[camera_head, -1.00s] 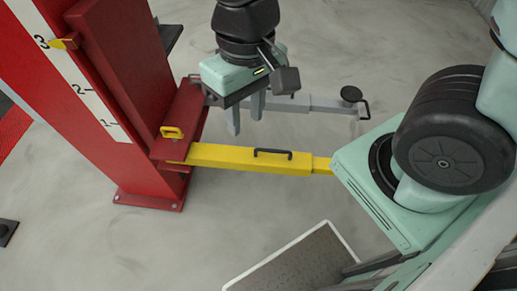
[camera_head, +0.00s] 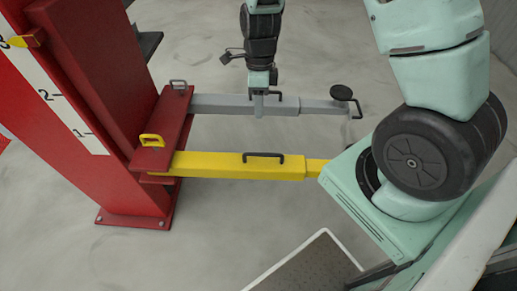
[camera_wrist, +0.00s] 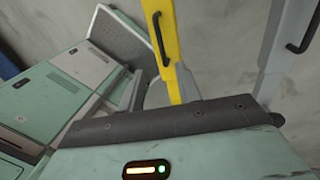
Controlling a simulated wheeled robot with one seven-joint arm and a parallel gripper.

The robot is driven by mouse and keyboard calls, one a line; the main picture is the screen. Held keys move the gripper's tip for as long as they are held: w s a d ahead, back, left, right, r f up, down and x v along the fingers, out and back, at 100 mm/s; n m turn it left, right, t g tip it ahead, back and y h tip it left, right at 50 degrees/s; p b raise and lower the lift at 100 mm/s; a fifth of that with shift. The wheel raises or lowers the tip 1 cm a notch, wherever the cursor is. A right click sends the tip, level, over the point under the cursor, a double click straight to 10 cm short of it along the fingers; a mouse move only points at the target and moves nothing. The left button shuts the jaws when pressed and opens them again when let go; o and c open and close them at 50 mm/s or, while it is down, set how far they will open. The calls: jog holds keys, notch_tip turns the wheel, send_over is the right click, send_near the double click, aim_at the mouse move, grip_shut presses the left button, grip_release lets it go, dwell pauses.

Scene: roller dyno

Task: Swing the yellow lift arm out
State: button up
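The yellow lift arm (camera_head: 225,165) extends right from the red carriage (camera_head: 165,120) on the red post. A black handle (camera_head: 263,156) sits on top of it; its far right end is hidden behind my base. A yellow loop (camera_head: 152,140) stands on the carriage at its root. In the wrist view the yellow arm (camera_wrist: 165,35) shows beyond the gripper body, with its handle (camera_wrist: 160,38). My gripper (camera_head: 258,108) points down near the grey lift arm (camera_head: 222,103), apart from the yellow arm. It is seen edge-on, so its finger opening is hidden.
The grey arm has a black handle (camera_head: 276,97), a round pad (camera_head: 341,92) and a grey loop (camera_head: 178,86) at its root. The red post (camera_head: 75,100) carries a numbered scale. A framed dark panel (camera_head: 305,268) lies in front. Floor left of centre is clear.

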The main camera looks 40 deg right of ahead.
jog(key=f, duration=0.5)
jog(key=s+a+f+b, duration=0.1)
jog(key=f, duration=0.4)
jog(key=s+a+f+b, duration=0.1)
jog(key=f, duration=0.4)
jog(key=shift+s+f, duration=0.2)
grip_shut()
